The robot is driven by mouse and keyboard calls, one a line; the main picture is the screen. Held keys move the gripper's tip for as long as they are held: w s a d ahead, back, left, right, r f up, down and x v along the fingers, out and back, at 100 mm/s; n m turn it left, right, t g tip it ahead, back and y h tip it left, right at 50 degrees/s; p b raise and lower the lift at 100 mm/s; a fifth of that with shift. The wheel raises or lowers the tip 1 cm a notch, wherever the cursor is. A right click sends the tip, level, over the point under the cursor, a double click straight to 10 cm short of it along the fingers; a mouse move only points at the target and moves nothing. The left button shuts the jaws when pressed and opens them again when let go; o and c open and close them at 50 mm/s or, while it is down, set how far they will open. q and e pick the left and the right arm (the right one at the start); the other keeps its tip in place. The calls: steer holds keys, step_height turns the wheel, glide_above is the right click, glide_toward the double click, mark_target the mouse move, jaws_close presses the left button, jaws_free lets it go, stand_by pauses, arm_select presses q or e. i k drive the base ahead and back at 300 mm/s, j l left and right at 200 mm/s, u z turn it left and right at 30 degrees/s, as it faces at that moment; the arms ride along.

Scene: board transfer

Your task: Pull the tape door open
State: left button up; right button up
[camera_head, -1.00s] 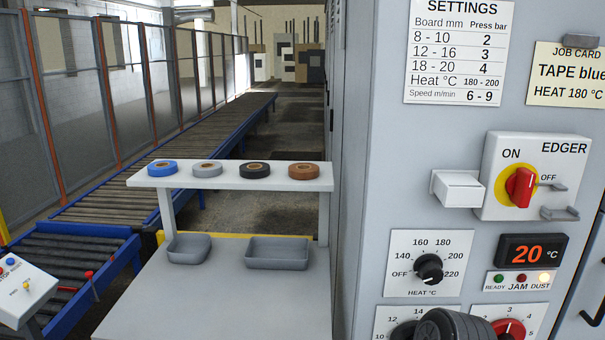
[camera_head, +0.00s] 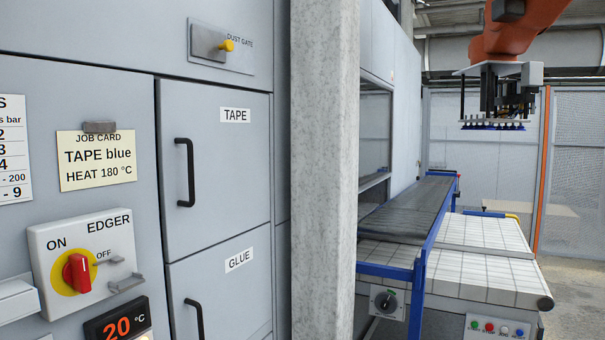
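The tape door (camera_head: 225,170) is a grey cabinet panel with a white TAPE label. It is shut, flush with the cabinet face. Its black vertical bar handle (camera_head: 186,172) is on the door's left side. Neither of my grippers shows in the head view now.
Below is the glue door (camera_head: 222,290) with a similar handle. Left of the tape door are the job card (camera_head: 97,158) and the edger switch (camera_head: 78,272). A concrete pillar (camera_head: 325,170) stands right of the cabinet. A conveyor (camera_head: 470,262) lies beyond it.

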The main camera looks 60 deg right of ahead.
mark_target(213, 142)
steer(key=z, duration=1.65)
